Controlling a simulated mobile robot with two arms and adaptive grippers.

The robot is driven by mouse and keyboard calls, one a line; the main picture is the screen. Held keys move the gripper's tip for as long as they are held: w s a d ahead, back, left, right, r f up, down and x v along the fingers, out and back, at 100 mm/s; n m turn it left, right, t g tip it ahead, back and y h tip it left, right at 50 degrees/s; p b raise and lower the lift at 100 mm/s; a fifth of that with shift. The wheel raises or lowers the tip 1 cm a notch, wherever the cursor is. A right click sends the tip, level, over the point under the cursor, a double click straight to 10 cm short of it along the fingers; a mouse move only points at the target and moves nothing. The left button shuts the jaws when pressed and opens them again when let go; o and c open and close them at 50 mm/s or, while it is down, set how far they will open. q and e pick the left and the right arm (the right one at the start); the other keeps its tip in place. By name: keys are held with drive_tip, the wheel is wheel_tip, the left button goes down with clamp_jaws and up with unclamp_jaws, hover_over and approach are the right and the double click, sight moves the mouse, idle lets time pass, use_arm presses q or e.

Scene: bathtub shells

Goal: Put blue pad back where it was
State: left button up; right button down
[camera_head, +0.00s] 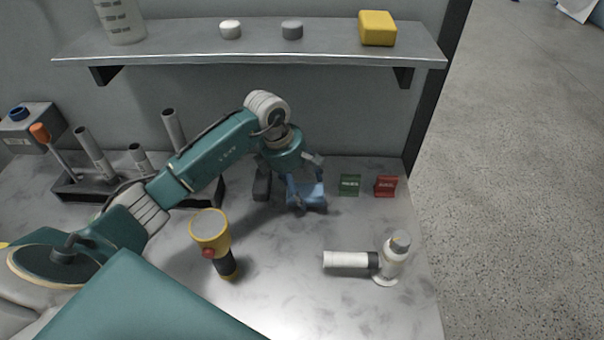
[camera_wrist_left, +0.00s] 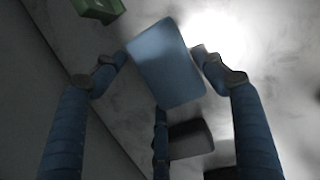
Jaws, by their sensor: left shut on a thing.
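The blue pad (camera_head: 310,188) is at the back of the counter, left of the green pad (camera_head: 349,185) and red pad (camera_head: 386,186). My left gripper (camera_head: 305,190) is shut on the blue pad from above. In the left wrist view the blue pad (camera_wrist_left: 166,60) sits tilted between the fingertips of my left gripper (camera_wrist_left: 163,66). A corner of the green pad (camera_wrist_left: 98,8) shows at the top left there. I cannot tell whether the blue pad touches the counter. My right gripper is not in view.
A dark block (camera_head: 262,184) stands just left of the blue pad. A shelf (camera_head: 250,46) hangs above the back. A tube rack (camera_head: 85,188) is at left. The counter's middle is clear.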

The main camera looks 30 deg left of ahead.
use_arm(q)
drive_tip(key=w, duration=0.1)
drive_tip(key=w+a+p, duration=0.1)
drive_tip(key=w, duration=0.1)
drive_tip(key=shift+a+r, duration=0.2)
drive_tip(key=shift+w+f+p, duration=0.2)
drive_tip(key=shift+w+p, duration=0.1)
drive_tip(key=shift+p, duration=0.15)
drive_tip(key=shift+f, duration=0.45)
drive_tip(key=shift+a+f, duration=0.1)
drive_tip(key=shift+f, duration=0.05)
drive_tip(key=shift+s+f, duration=0.1)
drive_tip(key=o, duration=1)
